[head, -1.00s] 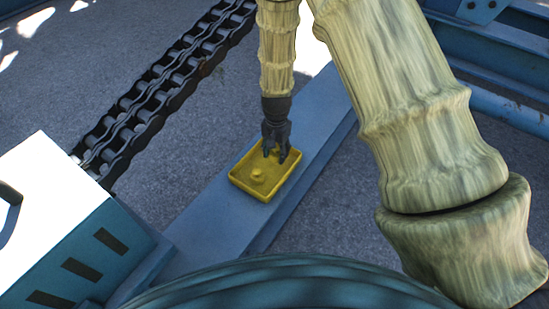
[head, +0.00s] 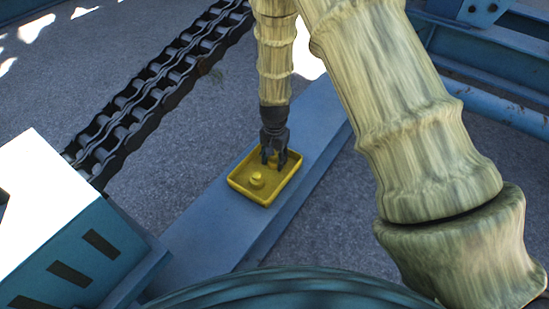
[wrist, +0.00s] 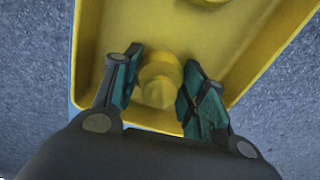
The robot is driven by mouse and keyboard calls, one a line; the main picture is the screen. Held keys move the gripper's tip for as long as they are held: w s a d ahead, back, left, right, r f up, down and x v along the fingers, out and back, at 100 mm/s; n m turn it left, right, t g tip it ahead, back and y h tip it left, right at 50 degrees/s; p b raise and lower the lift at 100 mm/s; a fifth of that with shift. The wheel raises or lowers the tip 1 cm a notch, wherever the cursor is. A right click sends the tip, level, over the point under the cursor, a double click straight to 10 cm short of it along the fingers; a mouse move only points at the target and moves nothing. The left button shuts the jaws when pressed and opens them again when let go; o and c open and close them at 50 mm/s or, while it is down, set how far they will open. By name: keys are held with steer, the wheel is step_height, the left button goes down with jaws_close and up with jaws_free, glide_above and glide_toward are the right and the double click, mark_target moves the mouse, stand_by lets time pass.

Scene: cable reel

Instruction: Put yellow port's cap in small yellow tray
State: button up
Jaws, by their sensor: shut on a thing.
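The small yellow tray (head: 238,185) lies on the blue beam, and its rim and floor also show in the wrist view (wrist: 90,40). My gripper (head: 274,160) points down into the far part of the tray. In the wrist view, my gripper's teal-padded fingers (wrist: 157,88) are shut on a round, stepped yellow cap (wrist: 158,80). The cap is inside the tray's outline, close to its floor; I cannot tell whether it touches. A second round yellow cap (head: 257,180) sits on the tray floor nearer to me, and its edge shows in the wrist view (wrist: 208,2).
The blue beam (head: 205,225) runs diagonally under the tray. A heavy dark chain (head: 140,105) lies to the left. A white-topped teal box (head: 60,230) stands at lower left. Blue frame parts (head: 490,75) are at upper right.

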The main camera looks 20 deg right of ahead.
steer(key=o, duration=1)
steer(key=shift+o, duration=0.2)
step_height(320, 180, up, 12)
steer(key=p, duration=0.6)
steer(key=shift+o, duration=0.4)
steer(key=shift+r, duration=0.1)
